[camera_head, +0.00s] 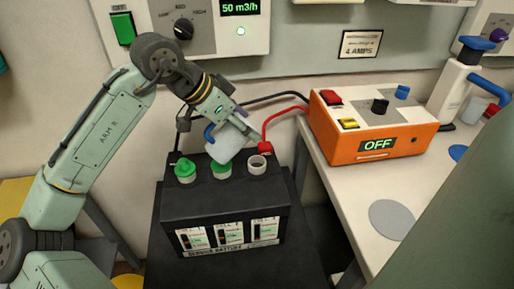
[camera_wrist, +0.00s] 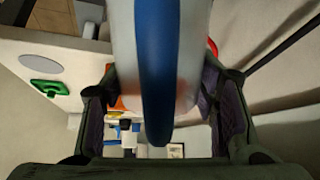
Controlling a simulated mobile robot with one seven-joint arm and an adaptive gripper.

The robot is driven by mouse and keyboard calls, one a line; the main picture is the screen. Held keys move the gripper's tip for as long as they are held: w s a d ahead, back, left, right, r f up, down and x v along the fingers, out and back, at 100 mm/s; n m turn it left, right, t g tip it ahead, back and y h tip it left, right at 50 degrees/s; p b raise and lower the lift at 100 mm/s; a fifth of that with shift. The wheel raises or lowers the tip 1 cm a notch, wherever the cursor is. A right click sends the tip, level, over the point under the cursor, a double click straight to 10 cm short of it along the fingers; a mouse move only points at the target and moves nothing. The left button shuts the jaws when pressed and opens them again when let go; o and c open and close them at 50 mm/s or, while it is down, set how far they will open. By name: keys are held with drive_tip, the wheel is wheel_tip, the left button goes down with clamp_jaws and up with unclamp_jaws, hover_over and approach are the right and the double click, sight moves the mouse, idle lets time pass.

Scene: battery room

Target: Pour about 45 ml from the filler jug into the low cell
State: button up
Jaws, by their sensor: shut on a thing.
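The filler jug (camera_head: 226,144) is pale and translucent with a blue handle. My gripper (camera_head: 222,122) is shut on it and holds it tilted above the black battery (camera_head: 225,200). In the wrist view the blue handle (camera_wrist: 156,70) stands between the two fingers of my gripper (camera_wrist: 157,105). The battery has two green-capped cells and one uncapped cell (camera_head: 257,164) at the right. The jug is above and left of this open cell, apart from it. No stream of liquid shows, and the jug's liquid level cannot be told. Level windows (camera_head: 229,234) are on the battery's front.
An orange charger (camera_head: 365,130) reading OFF stands on the white bench (camera_head: 345,190) to the right. The wall panel (camera_head: 215,30) reads 50 m3/h.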

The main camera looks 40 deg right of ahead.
sight(225, 135)
drive_tip(key=shift+d+f+y+p, duration=0.3)
drive_tip(key=shift+f+y, duration=0.25)
drive_tip(key=shift+y, duration=0.45)
idle(0.5)
drive_tip(key=shift+a+f, duration=0.2)
drive_tip(key=shift+a, duration=0.6)
idle(0.5)
drive_tip(key=shift+a+f+t+y, duration=0.15)
drive_tip(key=shift+f+t+y, duration=0.15)
drive_tip(key=shift+y, duration=0.4)
idle(0.9)
drive_tip(key=shift+w+a+r+h, duration=0.1)
drive_tip(key=shift+a+r+h, duration=0.15)
drive_tip(key=shift+h, duration=0.35)
drive_tip(key=shift+a+r+h, duration=0.1)
drive_tip(key=shift+r+h, duration=0.2)
drive_tip(key=shift+h, duration=0.3)
drive_tip(key=shift+w+a+r+h+b, duration=0.15)
drive_tip(key=shift+r+h+b, duration=0.15)
drive_tip(key=shift+r+h, duration=0.2)
drive_tip(key=shift+r+h+b, duration=0.4)
drive_tip(key=shift+h+b, duration=0.2)
drive_tip(key=shift+h, duration=0.2)
drive_tip(key=shift+f+g+h+b, duration=0.3)
drive_tip(key=shift+g+b, duration=0.1)
drive_tip(key=shift+b, duration=0.1)
drive_tip(key=shift+a+r+h, duration=0.1)
drive_tip(key=shift+h, duration=0.2)
